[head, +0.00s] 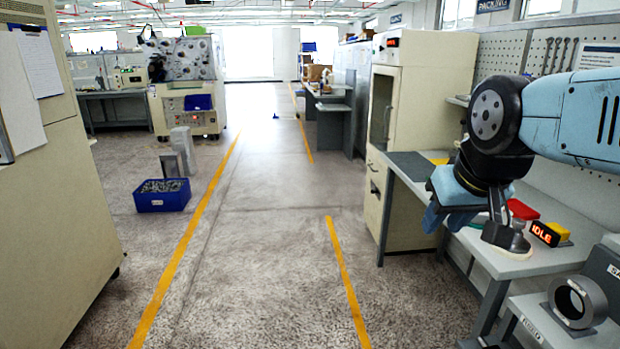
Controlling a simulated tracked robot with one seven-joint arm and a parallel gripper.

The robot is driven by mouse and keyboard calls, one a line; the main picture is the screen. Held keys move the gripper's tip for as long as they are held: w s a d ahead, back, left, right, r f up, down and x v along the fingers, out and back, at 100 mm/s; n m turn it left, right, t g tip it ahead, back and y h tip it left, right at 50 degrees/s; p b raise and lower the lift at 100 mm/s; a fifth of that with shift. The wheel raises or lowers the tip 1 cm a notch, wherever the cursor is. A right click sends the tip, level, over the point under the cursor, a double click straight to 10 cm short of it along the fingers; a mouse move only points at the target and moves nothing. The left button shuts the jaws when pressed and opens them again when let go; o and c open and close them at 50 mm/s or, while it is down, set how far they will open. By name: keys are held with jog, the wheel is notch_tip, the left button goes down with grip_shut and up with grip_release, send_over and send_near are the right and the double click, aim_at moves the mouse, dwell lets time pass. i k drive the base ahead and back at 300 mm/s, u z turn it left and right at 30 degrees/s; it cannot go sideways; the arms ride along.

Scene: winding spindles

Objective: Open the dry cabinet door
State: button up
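The dry cabinet (430,95) is a tall beige cabinet right of centre, with a small red display (393,42) on top. Its upper door (382,108) has a dark window, faces left toward the aisle and looks shut. I see it at a steep angle. A small handle shows at the door's edge. Below it is a lower beige panel with dark handles.
The grey workbench (505,262) on the right holds a red item (522,209), a lit IDLE sign (545,234) and a dark object on a pale round base. A blue bin (162,196) stands on the floor at left. The aisle between yellow lines is clear.

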aim_at(388, 71)
jog(key=u, duration=0.2)
jog(key=i, duration=3.65)
jog(key=z, duration=0.25)
